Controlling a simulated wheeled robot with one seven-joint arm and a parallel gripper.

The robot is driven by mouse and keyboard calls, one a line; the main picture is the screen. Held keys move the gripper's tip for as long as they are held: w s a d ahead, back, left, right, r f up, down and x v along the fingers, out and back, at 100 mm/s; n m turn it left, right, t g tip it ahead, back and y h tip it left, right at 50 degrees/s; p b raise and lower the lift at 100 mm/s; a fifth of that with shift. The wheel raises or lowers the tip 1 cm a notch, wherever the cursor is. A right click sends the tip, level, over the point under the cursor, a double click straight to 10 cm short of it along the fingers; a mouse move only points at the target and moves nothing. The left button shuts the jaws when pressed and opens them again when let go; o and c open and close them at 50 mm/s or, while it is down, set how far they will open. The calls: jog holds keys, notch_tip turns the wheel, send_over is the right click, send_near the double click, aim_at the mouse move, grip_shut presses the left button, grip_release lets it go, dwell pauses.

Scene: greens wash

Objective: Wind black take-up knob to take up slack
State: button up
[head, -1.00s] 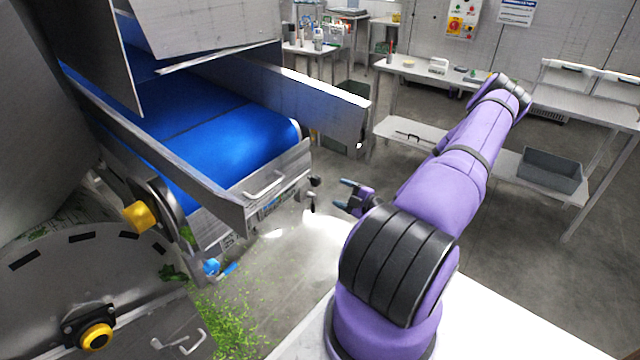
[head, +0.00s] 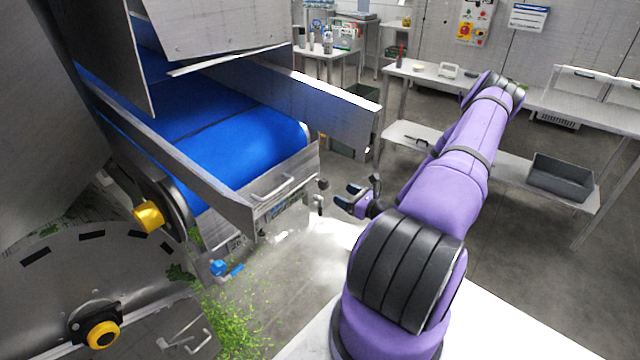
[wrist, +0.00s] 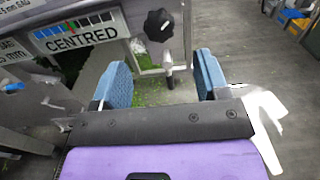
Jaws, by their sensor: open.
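The black take-up knob (wrist: 158,25) is a lobed hand knob at the end of the conveyor frame. In the wrist view it stands at top centre, beyond my fingertips, and nothing grips it. A short metal rod with a dark end (wrist: 168,70) hangs below it, between my fingers in the picture. In the head view the knob (head: 323,184) is small, at the right corner of the conveyor's end. My gripper (head: 347,196) is just right of it, open and empty. Its two blue finger pads also show in the wrist view (wrist: 163,80), spread apart.
The blue conveyor belt (head: 235,145) runs between metal side walls. A scale label reading "CENTRED" (wrist: 80,38) is left of the knob. A looped handle (head: 272,187) projects from the conveyor's end. Yellow knobs (head: 148,215) are on the left. Green leaf scraps (head: 235,315) litter the floor.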

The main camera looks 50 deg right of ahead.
aim_at(327, 186)
jog(key=w+n, duration=0.1)
jog(key=w, duration=0.2)
jog(key=w+n, duration=0.1)
jog(key=w, duration=0.3)
jog(key=w+a, duration=0.1)
jog(key=w, duration=0.3)
jog(key=shift+n, duration=0.4)
jog(key=c, duration=0.9)
